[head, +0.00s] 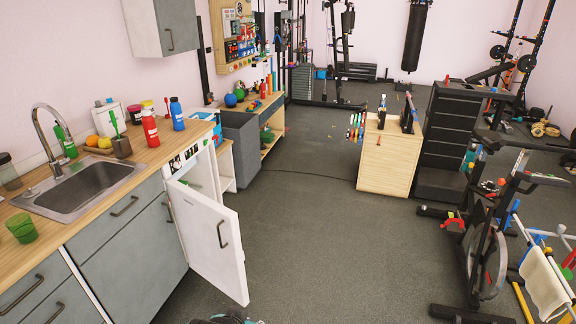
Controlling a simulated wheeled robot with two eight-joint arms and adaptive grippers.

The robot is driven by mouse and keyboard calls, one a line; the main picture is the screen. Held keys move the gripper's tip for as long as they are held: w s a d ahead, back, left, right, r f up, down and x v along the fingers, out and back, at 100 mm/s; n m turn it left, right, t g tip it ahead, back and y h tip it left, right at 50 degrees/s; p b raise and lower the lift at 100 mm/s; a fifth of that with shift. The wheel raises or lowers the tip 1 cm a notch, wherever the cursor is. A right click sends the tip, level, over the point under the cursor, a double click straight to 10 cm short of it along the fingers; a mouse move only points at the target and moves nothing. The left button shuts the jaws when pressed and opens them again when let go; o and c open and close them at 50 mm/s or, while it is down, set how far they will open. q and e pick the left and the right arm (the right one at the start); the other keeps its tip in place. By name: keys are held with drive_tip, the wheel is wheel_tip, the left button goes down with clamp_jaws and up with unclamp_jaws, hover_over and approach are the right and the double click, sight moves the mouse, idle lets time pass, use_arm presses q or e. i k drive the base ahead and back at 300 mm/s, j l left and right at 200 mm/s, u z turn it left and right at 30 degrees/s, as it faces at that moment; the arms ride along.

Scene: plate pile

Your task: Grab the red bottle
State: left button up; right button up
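A red bottle (150,131) with a pale label stands upright on the wooden counter (133,155), right of the sink. A blue bottle (177,116) stands close to its right, with a gap between them. A smaller red item (263,90) stands on the workbench farther back. Neither of my grippers shows in the head view.
A dark cup with a green-handled brush (122,146) stands front-left of the red bottle. Oranges and a white box (109,115) are behind it to the left. The sink (85,188) is left. A white cabinet door (208,240) hangs open below the counter. The central floor is clear.

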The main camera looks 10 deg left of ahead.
sight(149, 121)
drive_tip(key=u, duration=1.4)
drive_tip(key=i+l+z, duration=0.9)
drive_tip(key=i, duration=0.4)
drive_tip(key=i+l+z, duration=0.25)
drive_tip(key=i, duration=0.4)
drive_tip(key=i+l+z, duration=0.3)
drive_tip(key=i, duration=0.4)
drive_tip(key=i+j+u, duration=0.1)
drive_tip(key=i+u, duration=0.25)
drive_tip(key=i+l+u, duration=0.1)
drive_tip(key=i+u, duration=0.25)
drive_tip(key=i, duration=0.25)
drive_tip(key=i+l+u, duration=0.2)
drive_tip(key=i+u, duration=0.15)
drive_tip(key=i+j+u, duration=0.15)
drive_tip(key=u, duration=0.25)
drive_tip(key=i+u, duration=0.35)
drive_tip(key=i+l+u, duration=0.1)
drive_tip(key=i+u, duration=0.3)
drive_tip(key=k, duration=0.05)
